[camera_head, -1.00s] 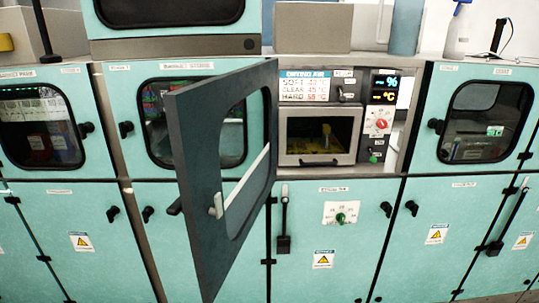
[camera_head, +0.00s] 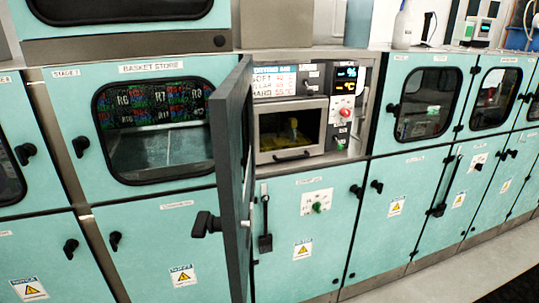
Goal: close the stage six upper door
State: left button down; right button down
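One upper door (camera_head: 230,175) stands open, swung out towards me and seen almost edge-on. It is dark on its edge and the face towards the right, with a black handle (camera_head: 206,224) sticking out to the left near its lower front. Its far edge meets the left side of the drying oven bay (camera_head: 290,125), which is uncovered. I cannot read a stage number on this door. Neither of my grippers is in view.
The basket store door (camera_head: 155,125) left of the open door is shut. Upper doors to the right (camera_head: 425,105) look shut. Teal lower doors (camera_head: 310,225) run below, with handles sticking out. Pale floor (camera_head: 450,262) is clear at the lower right.

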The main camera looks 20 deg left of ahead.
aim_at(235, 94)
jog(key=i+j+z, duration=0.1)
jog(key=j, duration=0.35)
jog(key=i+j, duration=0.15)
jog(key=j, duration=0.3)
jog(key=i+j+u, duration=0.15)
jog(key=u, duration=0.25)
jog(key=j, duration=0.1)
